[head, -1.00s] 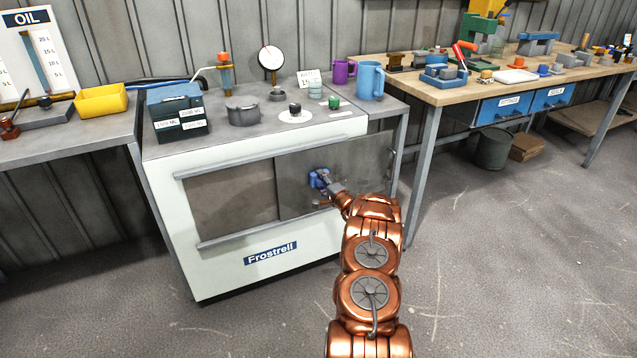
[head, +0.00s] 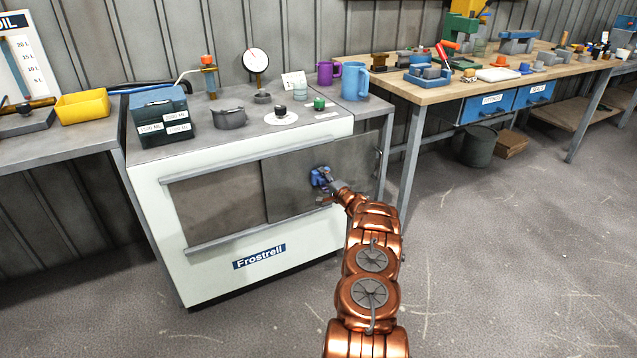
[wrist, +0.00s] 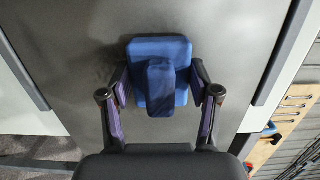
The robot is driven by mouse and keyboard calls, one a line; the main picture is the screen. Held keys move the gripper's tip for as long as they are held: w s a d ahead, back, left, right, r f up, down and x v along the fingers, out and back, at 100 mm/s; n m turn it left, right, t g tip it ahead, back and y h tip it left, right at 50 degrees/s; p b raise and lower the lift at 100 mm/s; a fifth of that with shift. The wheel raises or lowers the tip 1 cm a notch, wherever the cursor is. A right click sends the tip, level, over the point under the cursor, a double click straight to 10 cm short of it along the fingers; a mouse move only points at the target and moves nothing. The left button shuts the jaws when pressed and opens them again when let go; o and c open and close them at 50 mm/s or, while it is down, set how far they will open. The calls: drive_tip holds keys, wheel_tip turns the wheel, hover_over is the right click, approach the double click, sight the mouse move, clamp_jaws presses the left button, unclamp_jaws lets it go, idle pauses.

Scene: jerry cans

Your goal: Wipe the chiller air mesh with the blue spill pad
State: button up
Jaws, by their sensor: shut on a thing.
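The blue spill pad (head: 320,177) is a blue block with a raised grip, held against or very close to the right-hand grey panel of the chiller front. It also shows in the wrist view (wrist: 160,62). My gripper (head: 331,185) is shut on the pad's grip; in the wrist view its fingers (wrist: 160,95) stand on both sides of it. The chiller (head: 250,225) is a white cabinet marked Frostrell. Its front has a brownish left panel (head: 218,197) and a smooth grey right panel (head: 288,185) between two rails. I cannot tell which is the mesh.
A wooden workbench (head: 440,92) is at the right. The floor in front is clear.

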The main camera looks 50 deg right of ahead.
drive_tip(key=shift+d, duration=0.25)
drive_tip(key=shift+s+d+b, duration=0.2)
drive_tip(key=shift+d+b, duration=0.25)
drive_tip(key=shift+d, duration=0.1)
drive_tip(key=shift+s+d+b, duration=0.2)
drive_tip(key=shift+d+b, duration=0.2)
drive_tip(key=shift+d, duration=0.1)
drive_tip(key=shift+s+d+r+b, duration=0.1)
drive_tip(key=shift+s+d+b, duration=0.1)
drive_tip(key=shift+d+b, duration=0.3)
drive_tip(key=shift+d, duration=0.1)
drive_tip(key=shift+a+p+v, duration=0.2)
drive_tip(key=shift+p+v, duration=0.65)
drive_tip(key=shift+v, duration=0.6)
drive_tip(key=shift+a+p+v, duration=0.2)
drive_tip(key=shift+p+v, duration=0.65)
drive_tip(key=shift+v, duration=0.65)
drive_tip(key=shift+w, duration=0.1)
